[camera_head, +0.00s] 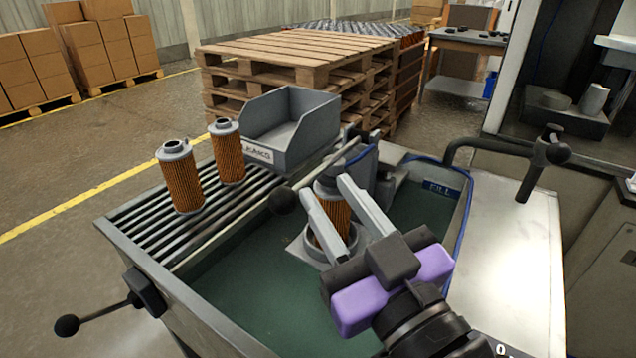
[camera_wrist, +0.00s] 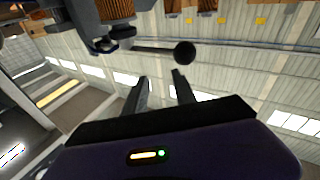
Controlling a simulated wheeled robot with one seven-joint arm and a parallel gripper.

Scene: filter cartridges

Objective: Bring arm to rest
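My gripper (camera_head: 326,187) is over the green-floored tank in the head view, its two pale fingers spread and pointing up and away. It also shows in the wrist view (camera_wrist: 157,76), open, with nothing between the fingers. An orange pleated filter cartridge (camera_head: 331,226) stands in a round grey seat (camera_head: 318,253) behind the fingers, which partly hide it. Two more orange cartridges with grey caps stand upright on the slatted rack, one at left (camera_head: 181,180) and one closer to the bin (camera_head: 227,152).
A grey open bin (camera_head: 291,128) stands at the rack's far end. A ball-ended lever (camera_head: 284,200) reaches beside the seated cartridge; its black ball shows in the wrist view (camera_wrist: 184,53). A pale worktop (camera_head: 515,260) is clear at right. Stacked pallets (camera_head: 300,62) stand behind.

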